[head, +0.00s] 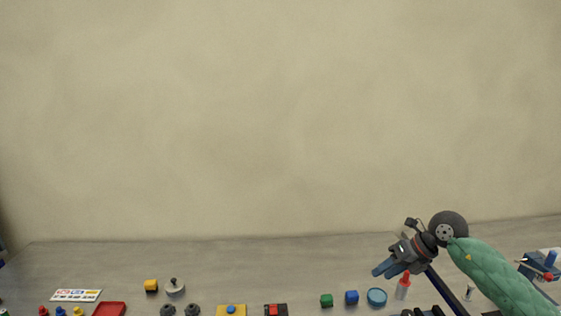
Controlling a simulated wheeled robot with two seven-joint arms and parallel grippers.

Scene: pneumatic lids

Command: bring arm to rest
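My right arm comes in from the lower right in a green sleeve. Its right gripper (384,270) hangs above the right part of the table, pointing down and left. Its blue-grey fingers look close together, but the gap between them is too small to make out. Nothing clearly shows between the fingers. A red bottle-like object with a pale lower part (403,285) stands just right of the fingertips, partly behind or beside the gripper. My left gripper is not in the head view.
The back of the table is clear.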

